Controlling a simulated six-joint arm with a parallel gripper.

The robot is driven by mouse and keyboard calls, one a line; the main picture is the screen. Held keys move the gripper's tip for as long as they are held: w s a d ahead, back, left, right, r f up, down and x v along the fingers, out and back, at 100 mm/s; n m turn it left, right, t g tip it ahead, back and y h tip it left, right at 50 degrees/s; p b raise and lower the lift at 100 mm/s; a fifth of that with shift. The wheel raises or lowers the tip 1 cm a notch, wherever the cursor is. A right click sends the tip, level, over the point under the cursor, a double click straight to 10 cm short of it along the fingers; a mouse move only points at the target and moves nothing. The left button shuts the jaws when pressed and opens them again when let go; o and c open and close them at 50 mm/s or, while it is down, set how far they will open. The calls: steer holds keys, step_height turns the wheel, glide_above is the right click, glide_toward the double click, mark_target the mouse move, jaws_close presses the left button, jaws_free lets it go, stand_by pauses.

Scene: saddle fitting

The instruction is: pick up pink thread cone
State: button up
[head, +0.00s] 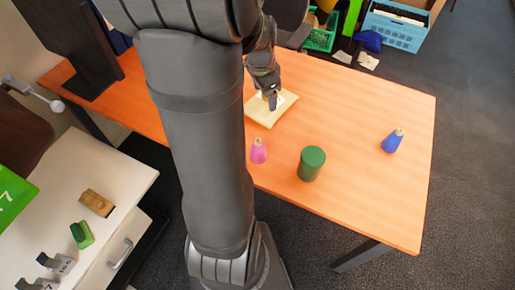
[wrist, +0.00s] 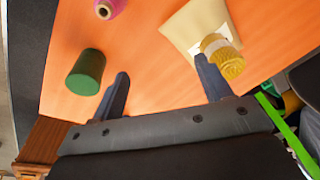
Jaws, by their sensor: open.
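The pink thread cone (head: 258,152) stands upright on the orange table, close to its near edge and beside my arm. It also shows at the top edge of the wrist view (wrist: 110,8), partly cut off. My gripper (head: 270,100) is over the cream pad (head: 287,103), farther back than the pink cone. In the wrist view my gripper (wrist: 162,68) has its two fingers spread apart, with only bare table seen between them. The pink cone lies beyond the fingertips.
A green cylinder (head: 311,164) stands right of the pink cone, and a blue thread cone (head: 392,142) farther right. A yellow spool (wrist: 223,60) is at the pad, near one finger. The table's right part is mostly clear.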

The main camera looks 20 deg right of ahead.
mark_target(258, 147)
steer(key=s+a+m+g+y, duration=0.1)
steer(key=s+a+m, duration=0.35)
steer(key=s, duration=0.25)
steer(key=shift+m, duration=0.25)
steer(key=f, duration=1.7)
steer(key=shift+w+d, duration=0.15)
steer(key=shift+w, duration=0.05)
steer(key=c, duration=1.1)
steer(key=shift+r, duration=0.2)
